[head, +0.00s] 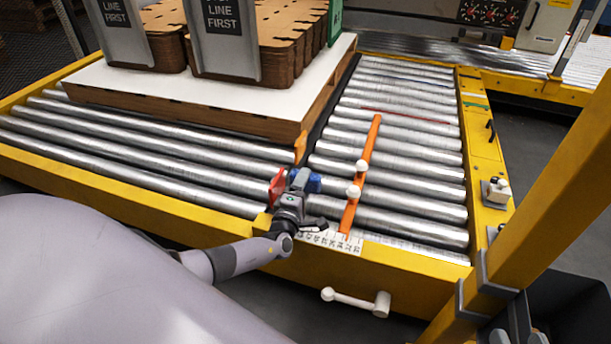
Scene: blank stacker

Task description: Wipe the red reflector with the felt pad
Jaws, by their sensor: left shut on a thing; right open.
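The red reflector (277,187) stands near the front corner of the roller bed, just left of my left gripper (298,188). My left gripper is shut on a blue block-like thing (314,183), which looks like the felt pad. The gripper hides part of the pad, and I cannot tell whether the pad touches the reflector. My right gripper is not in view.
An orange bar (367,150) with white knobs crosses the rollers to the right. A white scale plate (338,239) lies beside the gripper. A white-topped pallet (240,104) carries brown board stacks behind. A yellow post (550,215) rises at right.

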